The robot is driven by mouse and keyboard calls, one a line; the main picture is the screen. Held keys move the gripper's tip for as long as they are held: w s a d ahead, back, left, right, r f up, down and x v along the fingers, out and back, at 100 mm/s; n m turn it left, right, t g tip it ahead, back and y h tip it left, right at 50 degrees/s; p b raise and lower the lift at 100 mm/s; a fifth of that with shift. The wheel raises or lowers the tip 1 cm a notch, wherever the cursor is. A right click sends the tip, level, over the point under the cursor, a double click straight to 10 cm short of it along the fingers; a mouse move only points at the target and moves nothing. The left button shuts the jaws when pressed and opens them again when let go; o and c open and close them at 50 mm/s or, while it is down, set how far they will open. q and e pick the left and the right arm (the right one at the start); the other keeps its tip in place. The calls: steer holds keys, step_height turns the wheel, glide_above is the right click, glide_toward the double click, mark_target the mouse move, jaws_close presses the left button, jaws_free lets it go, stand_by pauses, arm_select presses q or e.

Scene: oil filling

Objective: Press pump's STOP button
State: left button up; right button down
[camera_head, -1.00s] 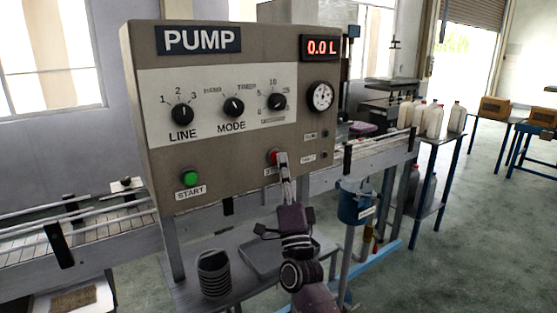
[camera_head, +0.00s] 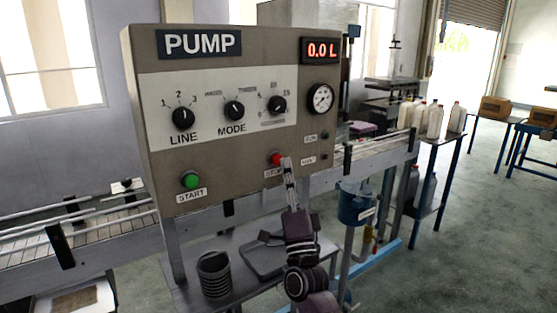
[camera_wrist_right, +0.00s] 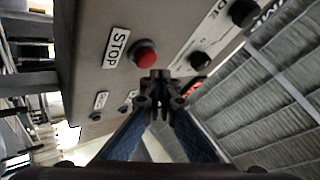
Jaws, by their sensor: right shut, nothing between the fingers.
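The pump panel (camera_head: 235,120) is a grey-brown box with a PUMP sign, knobs and a display that reads 0.0 L. My left gripper is not in view.
The green START button (camera_head: 190,180) is at the panel's lower left. A conveyor (camera_head: 100,222) runs behind the panel. White jugs (camera_head: 433,121) stand at the right.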

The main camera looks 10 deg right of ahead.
steer(key=s, duration=0.1)
steer(key=s+d+p, duration=0.1)
steer(key=s, duration=0.1)
steer(key=s+p, duration=0.1)
steer(key=shift+s+d, duration=0.35)
stand_by(0.6)
